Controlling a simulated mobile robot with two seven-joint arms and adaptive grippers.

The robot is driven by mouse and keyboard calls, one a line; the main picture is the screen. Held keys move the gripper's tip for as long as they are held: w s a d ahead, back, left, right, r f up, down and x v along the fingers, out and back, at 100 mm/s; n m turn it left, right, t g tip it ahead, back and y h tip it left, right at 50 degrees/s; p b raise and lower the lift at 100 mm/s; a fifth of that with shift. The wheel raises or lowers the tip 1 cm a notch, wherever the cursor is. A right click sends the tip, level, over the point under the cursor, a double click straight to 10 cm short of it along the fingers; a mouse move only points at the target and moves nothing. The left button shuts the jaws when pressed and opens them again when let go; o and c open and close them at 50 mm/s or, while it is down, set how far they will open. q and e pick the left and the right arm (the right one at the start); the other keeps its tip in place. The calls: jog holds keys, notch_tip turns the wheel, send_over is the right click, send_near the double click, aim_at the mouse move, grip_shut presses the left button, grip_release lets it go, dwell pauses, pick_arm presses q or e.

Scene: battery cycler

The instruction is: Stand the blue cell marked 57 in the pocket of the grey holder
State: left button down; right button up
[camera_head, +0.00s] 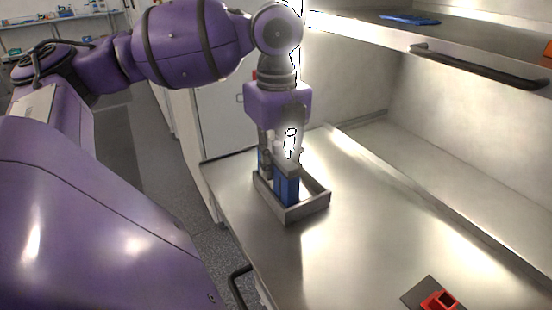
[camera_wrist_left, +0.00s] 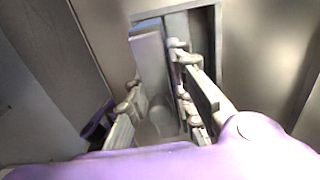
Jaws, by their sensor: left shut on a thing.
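A grey open tray (camera_head: 308,209) stands on the metal bench and holds upright blue cells (camera_head: 286,188). My left gripper (camera_head: 281,163) points down into the tray and is shut on a blue cell. In the left wrist view the fingers (camera_wrist_left: 160,108) reach down to the cells (camera_wrist_left: 148,48), which look grey there, inside the tray's wall (camera_wrist_left: 217,40). No number can be read on any cell, and the fingers partly hide them. At the bottom right lies a dark grey plate (camera_head: 413,294) with a red square-pocketed piece (camera_head: 440,301). My right gripper is out of view.
The bench (camera_head: 370,230) is bare between the tray and the grey plate. A raised ledge (camera_head: 425,150) runs along its back right side. A shelf above carries a blue item (camera_head: 410,19). A black handle (camera_head: 241,287) sticks out at the front edge.

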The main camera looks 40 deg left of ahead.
aim_at(277, 144)
pick_arm(q)
jog(key=shift+f, duration=0.25)
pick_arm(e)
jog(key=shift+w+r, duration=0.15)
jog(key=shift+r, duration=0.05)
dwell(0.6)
pick_arm(q)
jog(key=c, duration=1.5)
grip_release()
jog(key=shift+o, duration=0.2)
jog(key=shift+s+r, duration=0.1)
jog(key=shift+r, duration=0.05)
notch_tip(277, 144, up, 7)
jog(key=shift+d+f, duration=0.1)
jog(key=shift+s+r, duration=0.1)
jog(key=shift+r, duration=0.5)
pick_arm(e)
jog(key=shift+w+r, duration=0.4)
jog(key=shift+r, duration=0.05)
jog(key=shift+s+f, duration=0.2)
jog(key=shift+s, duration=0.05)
